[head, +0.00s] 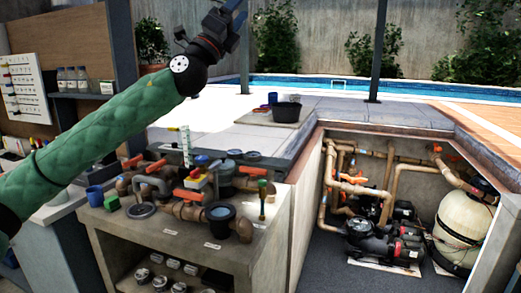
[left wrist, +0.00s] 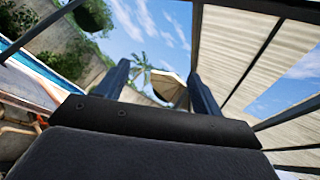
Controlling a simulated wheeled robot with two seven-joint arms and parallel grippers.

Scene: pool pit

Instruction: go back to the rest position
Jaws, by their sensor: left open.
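My left gripper (head: 226,22) is at the top middle of the head view, raised high in front of the concrete wall. My green-sleeved left arm slants up to it from the lower left. In the left wrist view my left gripper (left wrist: 157,88) has its two fingers well apart, with nothing between them but background: sky, a palm and a parasol. My right gripper is in neither view.
A bench (head: 262,240) with pipes, valves and a test kit stands below the arm. To its right is a sunken pit (head: 310,215) with pumps, pipes and a beige filter tank (head: 462,232). The pool (head: 400,88) lies behind. The air around the gripper looks clear.

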